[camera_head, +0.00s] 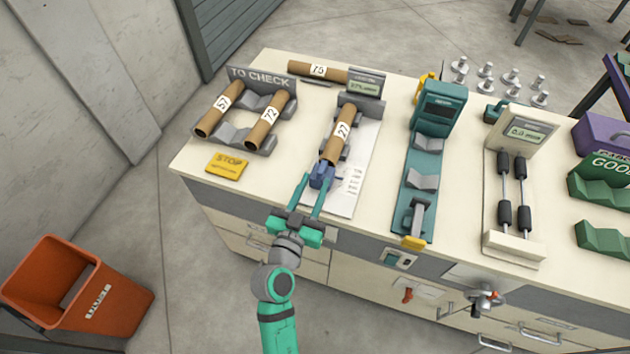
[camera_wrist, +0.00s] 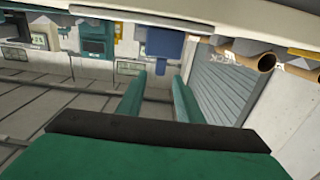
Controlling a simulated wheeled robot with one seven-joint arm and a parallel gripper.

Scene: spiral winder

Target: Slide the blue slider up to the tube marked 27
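The tube marked 27 (camera_head: 343,128) is a brown tube with a white label, lying in a grey cradle. The blue slider (camera_head: 321,176) is at the near end of this tube; I cannot tell if they touch. My gripper (camera_head: 317,183) is at the slider, its two green fingers reaching toward it from the near side. In the wrist view the fingers are apart, and the blue slider (camera_wrist: 164,43) shows beyond the fingertips (camera_wrist: 161,76), with no clear grip on it. The fingertips' exact contact with the slider is unclear.
Tubes marked 51 (camera_head: 220,104) and 72 (camera_head: 268,117) lie in the TO CHECK rack to the left, with a yellow STOP sign (camera_head: 228,163) before it. A tube marked 15 (camera_head: 318,71) lies behind. A teal device (camera_head: 423,180) stands to the right.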

